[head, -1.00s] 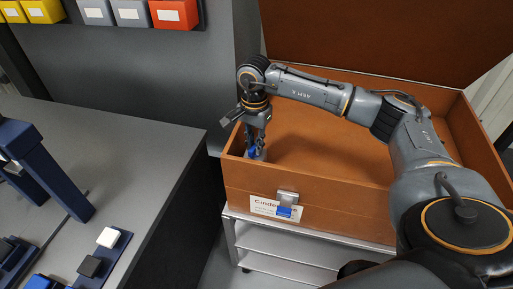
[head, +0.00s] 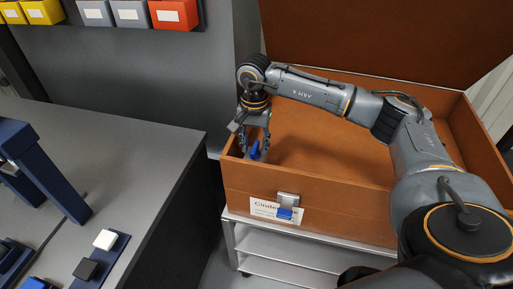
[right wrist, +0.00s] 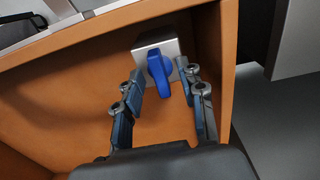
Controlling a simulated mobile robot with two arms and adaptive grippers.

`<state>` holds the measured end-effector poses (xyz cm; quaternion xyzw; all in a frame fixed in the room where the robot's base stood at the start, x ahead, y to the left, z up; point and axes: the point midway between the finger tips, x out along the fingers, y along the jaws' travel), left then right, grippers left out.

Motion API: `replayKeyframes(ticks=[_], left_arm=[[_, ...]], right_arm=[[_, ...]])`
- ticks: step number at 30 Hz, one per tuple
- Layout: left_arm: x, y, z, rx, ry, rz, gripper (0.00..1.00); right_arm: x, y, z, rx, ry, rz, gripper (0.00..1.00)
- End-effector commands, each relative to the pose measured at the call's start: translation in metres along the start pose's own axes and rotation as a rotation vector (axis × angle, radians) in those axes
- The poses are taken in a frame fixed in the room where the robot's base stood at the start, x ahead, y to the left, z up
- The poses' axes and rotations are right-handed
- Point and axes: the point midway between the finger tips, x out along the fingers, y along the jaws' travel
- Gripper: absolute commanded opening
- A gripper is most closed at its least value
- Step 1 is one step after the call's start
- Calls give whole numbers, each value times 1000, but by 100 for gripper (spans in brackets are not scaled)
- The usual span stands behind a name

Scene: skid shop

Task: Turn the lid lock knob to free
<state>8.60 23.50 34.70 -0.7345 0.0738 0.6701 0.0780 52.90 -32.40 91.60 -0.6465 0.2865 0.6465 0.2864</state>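The blue lid lock knob (head: 255,150) sits on a grey metal plate (right wrist: 151,48) on the inside wall of the brown box (head: 330,213), at its left front corner. In the right wrist view, the knob (right wrist: 159,77) points down with a slight tilt. My right gripper (head: 254,153) reaches down into the box. Its fingers are open, one on each side of the knob, with visible gaps in the right wrist view (right wrist: 165,84). The box lid (head: 390,35) stands raised at the back. My left gripper is not in view.
The box stands on a white shelf cart (head: 290,245). A latch (head: 288,199) with a blue tab and a label are on its front. A grey workbench (head: 130,140) with a dark blue frame (head: 45,175) is at left. Bins (head: 174,14) hang above.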

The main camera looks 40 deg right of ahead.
Motion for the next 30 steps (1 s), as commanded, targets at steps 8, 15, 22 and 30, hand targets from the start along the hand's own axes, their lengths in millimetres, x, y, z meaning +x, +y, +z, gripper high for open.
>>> replayKeyframes(ticks=[8,15,22,30], left_arm=[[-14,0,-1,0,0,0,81],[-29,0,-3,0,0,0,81],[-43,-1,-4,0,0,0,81],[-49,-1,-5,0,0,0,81]], right_arm=[[-22,0,0,0,1,-1,40],[-46,0,0,0,0,-1,40],[-69,0,0,1,1,-1,40],[-81,0,0,1,0,0,40]])
